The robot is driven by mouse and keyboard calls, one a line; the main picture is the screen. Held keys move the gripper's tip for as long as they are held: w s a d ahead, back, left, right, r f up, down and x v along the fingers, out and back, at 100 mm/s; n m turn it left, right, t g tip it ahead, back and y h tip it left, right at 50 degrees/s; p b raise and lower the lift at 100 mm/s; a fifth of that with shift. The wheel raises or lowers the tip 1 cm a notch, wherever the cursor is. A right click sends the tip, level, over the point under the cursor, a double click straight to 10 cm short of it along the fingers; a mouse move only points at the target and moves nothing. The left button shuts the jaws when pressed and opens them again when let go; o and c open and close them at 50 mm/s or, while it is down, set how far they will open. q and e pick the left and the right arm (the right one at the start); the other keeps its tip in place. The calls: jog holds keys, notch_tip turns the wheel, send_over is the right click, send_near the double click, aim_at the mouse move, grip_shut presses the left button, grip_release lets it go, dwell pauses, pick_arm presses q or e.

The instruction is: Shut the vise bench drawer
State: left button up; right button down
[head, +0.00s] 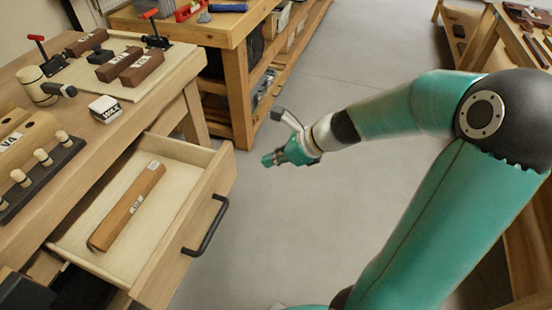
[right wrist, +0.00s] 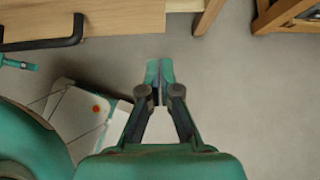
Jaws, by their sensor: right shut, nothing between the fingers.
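The vise bench drawer (head: 190,153) is pulled out from the wooden bench at the left in the head view. It has a pale wood box, a black bar handle (head: 206,226) on its front, and a labelled wooden block (head: 128,207) lying inside. The drawer front (right wrist: 110,18) and its handle (right wrist: 62,42) also show at the top left in the right wrist view. My right gripper (head: 268,160) is shut and empty, over the floor to the right of the drawer, apart from it. It also shows in the right wrist view (right wrist: 160,65). My left gripper is not seen in the head view.
The bench top (head: 120,118) carries a white WAX block (head: 105,109), a mallet (head: 58,90), several brown blocks and a peg rack (head: 38,170). Another wooden bench (head: 235,35) stands behind. A table stands at the upper right. The floor (head: 330,60) between them is clear.

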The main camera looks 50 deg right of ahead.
aim_at(235, 166)
jog(key=x, duration=0.2)
jog(key=b+x, duration=0.1)
jog(key=x, duration=0.1)
jog(key=w+r+x, duration=0.1)
jog(key=x, duration=0.2)
jog(key=shift+w+a, duration=0.15)
jog(key=shift+a, duration=0.05)
jog(key=shift+w+a, duration=0.3)
jog(key=shift+w, duration=0.4)
